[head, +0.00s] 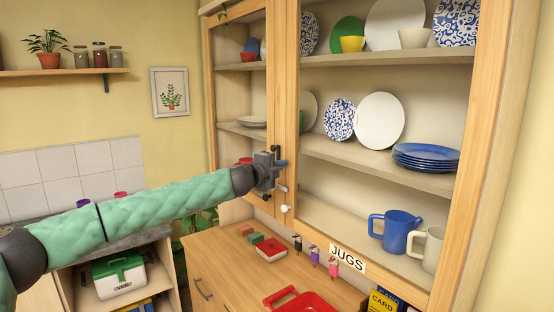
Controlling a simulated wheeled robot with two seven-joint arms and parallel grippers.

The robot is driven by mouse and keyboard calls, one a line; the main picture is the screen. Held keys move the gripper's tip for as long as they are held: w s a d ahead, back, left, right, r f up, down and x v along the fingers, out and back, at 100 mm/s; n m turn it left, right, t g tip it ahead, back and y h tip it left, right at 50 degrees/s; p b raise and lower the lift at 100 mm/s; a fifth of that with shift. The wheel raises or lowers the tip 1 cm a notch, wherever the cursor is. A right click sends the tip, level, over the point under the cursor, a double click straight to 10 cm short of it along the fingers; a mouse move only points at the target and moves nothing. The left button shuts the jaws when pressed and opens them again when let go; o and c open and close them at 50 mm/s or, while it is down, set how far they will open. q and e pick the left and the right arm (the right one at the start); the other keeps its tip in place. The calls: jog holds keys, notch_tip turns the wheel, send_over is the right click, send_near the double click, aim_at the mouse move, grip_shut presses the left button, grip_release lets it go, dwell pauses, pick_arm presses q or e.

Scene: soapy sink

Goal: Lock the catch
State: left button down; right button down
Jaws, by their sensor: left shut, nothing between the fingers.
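My left gripper (275,172) is shut and empty, at the meeting edges of the tall wooden cabinet's two glazed doors. The left door (239,17) is narrow in view, and the right door (488,100) fills the right side. A small grey metal piece (282,188), which may be part of the catch, shows just below the gripper's tip. A round white knob (285,208) sits lower on the door edge. The gripper covers much of this area, so I cannot tell the catch's position or whether the gripper touches it. My right gripper is not in view.
Plates, bowls and jugs stand behind the glass, including a blue jug (396,231). Below is a wooden counter (220,254) with a red tray (300,302), small boxes and little figures near the JUGS label (348,258). A low shelf holds a green-lidded box (118,275).

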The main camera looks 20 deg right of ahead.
pick_arm(q)
jog(key=shift+w+a+p, duration=0.35)
jog(key=shift+w+p, duration=0.05)
jog(key=shift+w, duration=0.45)
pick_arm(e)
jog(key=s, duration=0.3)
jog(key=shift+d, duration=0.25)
pick_arm(q)
jog(key=shift+f, duration=0.15)
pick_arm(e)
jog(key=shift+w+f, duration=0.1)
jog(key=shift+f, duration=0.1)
pick_arm(q)
jog(key=shift+w+a+m+b, duration=0.15)
jog(key=shift+w+m+b, duration=0.05)
jog(key=shift+m+b, duration=0.7)
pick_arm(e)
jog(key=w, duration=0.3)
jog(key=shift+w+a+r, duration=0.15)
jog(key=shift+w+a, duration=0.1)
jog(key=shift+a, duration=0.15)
pick_arm(q)
jog(key=shift+f+m, duration=0.1)
jog(key=shift+m, duration=0.2)
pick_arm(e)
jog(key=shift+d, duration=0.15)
